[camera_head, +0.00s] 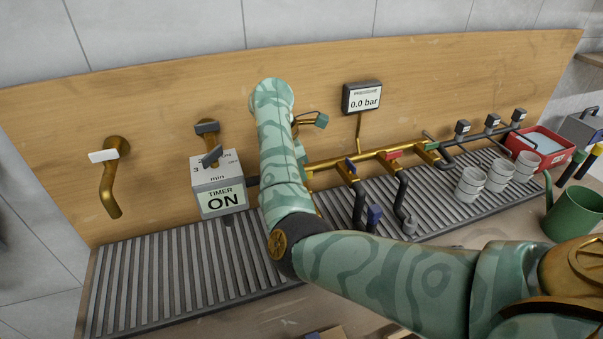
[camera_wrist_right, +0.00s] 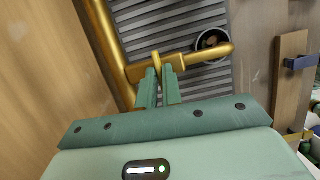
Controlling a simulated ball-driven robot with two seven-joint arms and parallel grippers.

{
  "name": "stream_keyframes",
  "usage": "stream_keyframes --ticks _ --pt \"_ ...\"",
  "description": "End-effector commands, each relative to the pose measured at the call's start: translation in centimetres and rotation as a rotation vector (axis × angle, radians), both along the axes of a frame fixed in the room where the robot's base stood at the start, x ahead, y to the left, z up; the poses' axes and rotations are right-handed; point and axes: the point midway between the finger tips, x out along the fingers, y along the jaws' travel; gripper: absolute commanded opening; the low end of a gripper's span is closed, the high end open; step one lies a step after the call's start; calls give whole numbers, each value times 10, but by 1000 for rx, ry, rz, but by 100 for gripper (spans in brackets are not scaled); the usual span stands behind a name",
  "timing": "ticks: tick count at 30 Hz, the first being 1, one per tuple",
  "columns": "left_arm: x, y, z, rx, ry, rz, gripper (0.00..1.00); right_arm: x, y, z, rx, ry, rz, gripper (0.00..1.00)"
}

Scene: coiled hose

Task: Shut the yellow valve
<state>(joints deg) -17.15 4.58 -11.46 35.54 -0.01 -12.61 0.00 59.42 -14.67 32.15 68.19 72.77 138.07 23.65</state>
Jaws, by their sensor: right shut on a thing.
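In the wrist view, the yellow valve's handle (camera_wrist_right: 156,60) is a small upright yellow tab on a brass pipe (camera_wrist_right: 205,55). My right gripper (camera_wrist_right: 160,76) is shut on this handle, one green finger on each side. The fingers hide its lower part. In the head view my right arm reaches across the middle and hides the yellow valve and most of the gripper. My left gripper is not in view.
A brass manifold (camera_head: 372,155) with blue, red and green handles runs right of my arm. A timer box (camera_head: 219,195) reading ON stands left, a pressure display (camera_head: 362,97) reads 0.0 bar. Cups (camera_head: 470,184) and a green can (camera_head: 575,213) stand at right. The slatted grate's left part (camera_head: 150,280) is clear.

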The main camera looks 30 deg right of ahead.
Motion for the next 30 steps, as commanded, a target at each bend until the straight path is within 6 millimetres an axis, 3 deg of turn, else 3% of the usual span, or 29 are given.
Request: stream_keyframes --ticks 4,6,17,30 --pt "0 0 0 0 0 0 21 0 0 1 0 -2 0 0" --pt "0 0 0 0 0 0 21 0 0 1 0 -3 1 21" --pt "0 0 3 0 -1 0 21 0 0 4 0 -3 2 21" --pt "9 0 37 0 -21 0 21 0 0 56 0 -3 3 21"
